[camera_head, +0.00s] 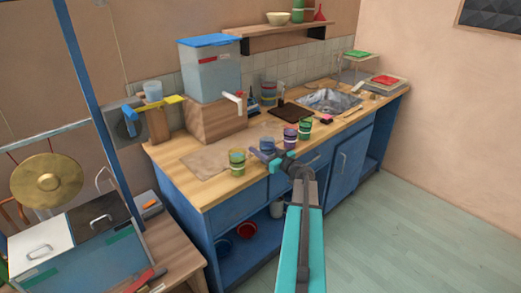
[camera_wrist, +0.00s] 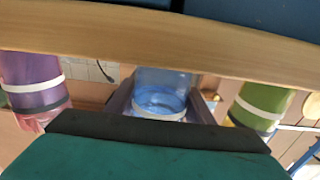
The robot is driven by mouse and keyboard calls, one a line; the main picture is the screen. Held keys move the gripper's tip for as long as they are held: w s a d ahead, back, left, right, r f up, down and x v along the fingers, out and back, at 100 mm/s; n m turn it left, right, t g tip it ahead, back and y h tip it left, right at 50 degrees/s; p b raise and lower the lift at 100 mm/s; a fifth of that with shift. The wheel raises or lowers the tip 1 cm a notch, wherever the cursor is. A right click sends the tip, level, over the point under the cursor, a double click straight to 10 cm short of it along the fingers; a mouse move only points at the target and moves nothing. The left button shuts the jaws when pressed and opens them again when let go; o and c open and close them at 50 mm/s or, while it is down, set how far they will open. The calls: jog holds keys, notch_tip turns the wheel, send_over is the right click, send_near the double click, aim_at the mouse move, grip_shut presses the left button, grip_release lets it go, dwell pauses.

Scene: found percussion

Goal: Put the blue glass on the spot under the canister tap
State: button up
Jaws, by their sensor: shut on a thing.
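The blue glass (camera_wrist: 160,98) is between the jaws of my gripper (camera_wrist: 163,108) in the wrist view, with a white band around it. My gripper (camera_head: 266,156) is shut on it at the front edge of the wooden counter; in the head view the blue glass (camera_head: 267,145) is partly hidden by the gripper. The canister (camera_head: 212,72), a clear box with a blue lid, stands on a wooden block (camera_head: 214,120). Its white tap (camera_head: 232,97) points to the right. The counter below the tap is bare of glasses; I cannot make out a distinct marked spot there.
A yellow-green glass (camera_head: 237,162) stands left of my gripper; a purple glass (camera_head: 290,136) and a green glass (camera_head: 304,129) stand right. In the wrist view, the purple glass (camera_wrist: 32,82) and a green glass (camera_wrist: 260,105) flank the jaws. A brown mat (camera_head: 205,158) lies before the block.

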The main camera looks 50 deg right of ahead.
aim_at(272, 155)
jog(key=o, duration=1.3)
jog(key=shift+f, duration=0.1)
jog(key=shift+o, duration=0.2)
jog(key=shift+s, duration=0.2)
jog(key=s, duration=0.4)
jog(key=s+b, duration=0.1)
jog(key=s, duration=0.2)
jog(key=s+a, duration=0.1)
jog(key=s, duration=0.3)
jog(key=shift+s+b, duration=0.3)
jog(key=shift+b, duration=0.1)
